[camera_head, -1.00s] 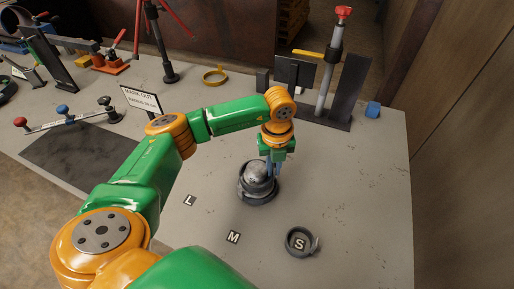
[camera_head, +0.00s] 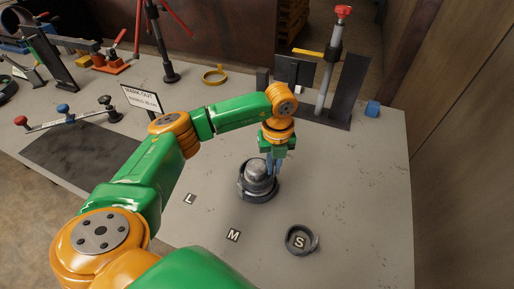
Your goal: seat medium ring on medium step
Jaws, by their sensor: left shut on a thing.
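A grey stepped steel piece (camera_head: 256,172) with a rounded top stands upright on the bench. A dark ring (camera_head: 258,198) lies around its foot. My left gripper (camera_head: 272,170) points down at the right side of the stepped piece and is shut on the medium ring, which is around the piece; its exact height on the step is hard to tell. The small ring (camera_head: 315,245) lies flat around the S label (camera_head: 299,242). The M label (camera_head: 233,235) and L label (camera_head: 189,199) have no ring on them. My right gripper is not in view.
A clamp stand with a red knob (camera_head: 343,12) and dark plates stands at the back right, beside a blue block (camera_head: 372,109). A yellow ring (camera_head: 214,76) and a sign (camera_head: 142,99) are behind my left arm. The right front of the bench is clear.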

